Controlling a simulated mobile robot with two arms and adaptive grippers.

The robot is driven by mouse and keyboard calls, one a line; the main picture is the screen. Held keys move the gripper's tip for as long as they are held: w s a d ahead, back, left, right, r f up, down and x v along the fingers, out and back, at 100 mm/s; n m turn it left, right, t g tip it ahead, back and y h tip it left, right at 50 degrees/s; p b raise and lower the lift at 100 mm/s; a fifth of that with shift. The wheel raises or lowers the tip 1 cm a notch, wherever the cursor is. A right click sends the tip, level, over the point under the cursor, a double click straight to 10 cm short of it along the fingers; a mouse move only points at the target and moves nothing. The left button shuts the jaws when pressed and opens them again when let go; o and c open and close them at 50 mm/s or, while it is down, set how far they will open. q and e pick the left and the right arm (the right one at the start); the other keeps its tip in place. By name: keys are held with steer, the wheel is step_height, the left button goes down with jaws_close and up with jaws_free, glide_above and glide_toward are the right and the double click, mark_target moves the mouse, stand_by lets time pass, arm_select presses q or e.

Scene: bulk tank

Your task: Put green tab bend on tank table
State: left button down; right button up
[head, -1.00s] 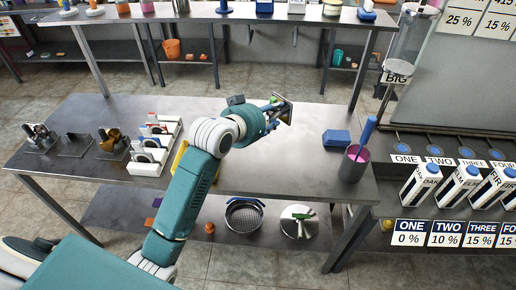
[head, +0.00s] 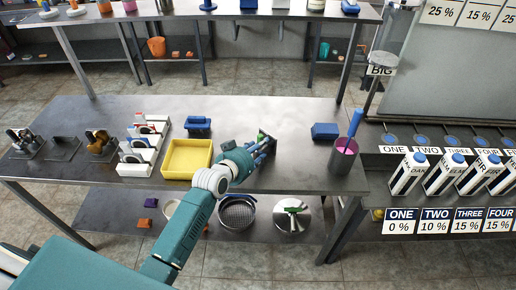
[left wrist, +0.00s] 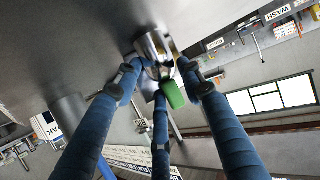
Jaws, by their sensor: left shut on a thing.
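The tank table (head: 235,115) is the grey metal table in the middle of the head view. My left gripper (head: 265,143) is over its right middle part, low near the top. It is shut on the green tab bend (head: 262,134), which shows small and partly hidden behind the fingers. In the left wrist view the bend is a shiny metal piece (left wrist: 153,46) with a green tab (left wrist: 172,94), between the blue fingers of my left gripper (left wrist: 165,72). I cannot tell whether the bend touches the table top. My right gripper is not in view.
A yellow tray (head: 187,175) stands left of the gripper, with a white rack (head: 135,168) beyond it. A blue block (head: 325,130) and a grey cup (head: 343,161) with a blue-handled tool stand to the right. The table's back middle is clear.

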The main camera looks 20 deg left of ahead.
arm_select(q)
steer(key=c, duration=1.1)
jaws_free()
steer(key=v, duration=1.2)
steer(key=shift+b, duration=0.3)
